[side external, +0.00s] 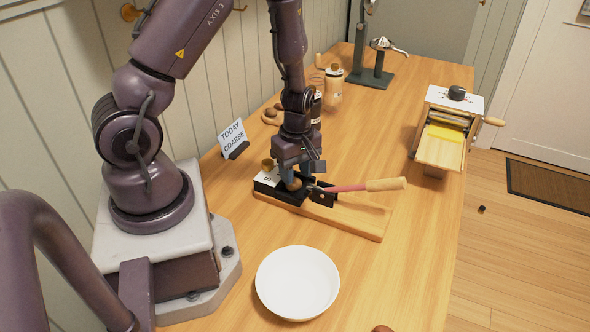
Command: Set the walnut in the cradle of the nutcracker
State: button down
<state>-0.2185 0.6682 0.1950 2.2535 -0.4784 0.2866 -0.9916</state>
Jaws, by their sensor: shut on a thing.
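The nutcracker (322,195) has a black body and a red lever with a wooden handle (386,184) reaching right. It is mounted on a wooden board (345,218) in the middle of the table. My gripper (293,183) points down over the left part of the black body. It is shut on a small brown round thing, the walnut (293,185), of which only a little shows between the fingers. The fingers hide the cradle, so I cannot tell whether the walnut touches it.
A white bowl (298,283) stands in front of the board. A small brown round thing (382,328) is cut off at the bottom edge. A "TODAY COARSE" sign (232,137) and jars (334,84) stand behind. A roller machine (446,130) is at right. The table's right front is clear.

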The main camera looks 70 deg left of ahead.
jog(key=c, duration=1.8)
grip_release()
jog(key=shift+w+d+f, duration=0.1)
jog(key=shift+w+f, duration=0.45)
jog(key=shift+w, duration=0.2)
jog(key=o, duration=1.2)
jog(key=shift+o, duration=0.7)
jog(key=shift+s, duration=0.3)
notch_tip(320, 180, up, 14)
jog(key=shift+w+a, duration=0.25)
jog(key=shift+w, duration=0.05)
